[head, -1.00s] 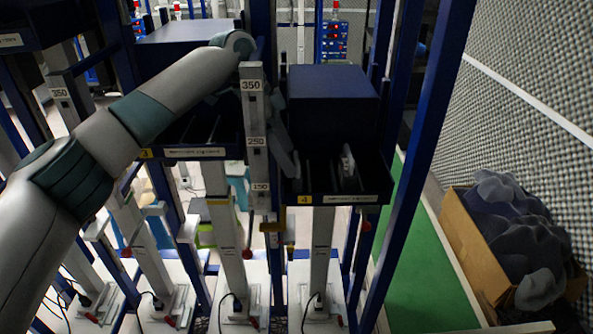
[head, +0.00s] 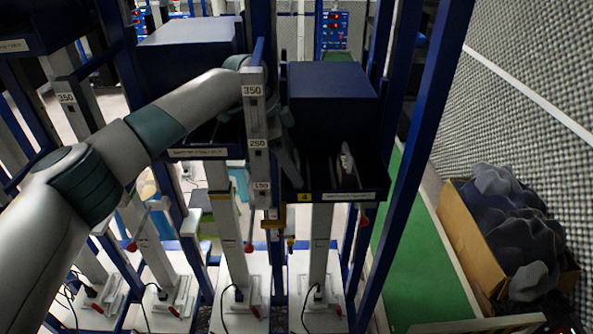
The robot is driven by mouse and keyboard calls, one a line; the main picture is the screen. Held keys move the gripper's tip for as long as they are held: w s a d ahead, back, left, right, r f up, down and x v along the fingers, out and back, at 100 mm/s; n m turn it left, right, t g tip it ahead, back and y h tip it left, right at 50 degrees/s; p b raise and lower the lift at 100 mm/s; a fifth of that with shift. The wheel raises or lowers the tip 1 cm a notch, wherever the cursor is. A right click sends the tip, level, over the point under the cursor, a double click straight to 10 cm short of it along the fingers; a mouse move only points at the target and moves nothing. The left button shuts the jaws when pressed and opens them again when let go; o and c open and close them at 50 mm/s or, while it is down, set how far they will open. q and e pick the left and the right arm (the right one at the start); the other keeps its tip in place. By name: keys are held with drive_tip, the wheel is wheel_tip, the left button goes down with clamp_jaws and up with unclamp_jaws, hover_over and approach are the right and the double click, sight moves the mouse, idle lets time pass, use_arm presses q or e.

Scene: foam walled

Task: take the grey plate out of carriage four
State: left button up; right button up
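Carriage four (head: 333,84) is the dark blue box-shaped unit right of centre. Its open-topped front tray (head: 345,197) carries a yellow label with a 4. A thin, light grey upright piece, which looks like the grey plate (head: 347,160), stands on edge inside the tray. Its lower part is hard to make out in the dark. My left arm reaches in from the left and passes behind the scale post. My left gripper (head: 288,158) shows partly between that post and the tray's left side, left of the plate and apart from it. My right gripper is out of view.
A post with height marks 350, 250 and 150 (head: 256,115) stands just left of carriage four. A slanted blue upright (head: 423,150) is close on its right. A neighbouring carriage (head: 190,45) is to the left. A cardboard box of dark foam (head: 468,240) stands right.

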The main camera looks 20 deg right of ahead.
use_arm(q)
drive_tip(key=c, duration=0.9)
drive_tip(key=shift+o, duration=0.2)
drive_tip(key=shift+r, duration=0.15)
drive_tip(key=shift+r+b, duration=0.4)
drive_tip(key=shift+r, duration=0.05)
wheel_tip(320, 180, up, 7)
drive_tip(key=b, duration=0.3)
drive_tip(key=shift+r+b, duration=0.1)
drive_tip(key=shift+b, duration=0.25)
wheel_tip(320, 180, up, 20)
drive_tip(key=p, duration=0.2)
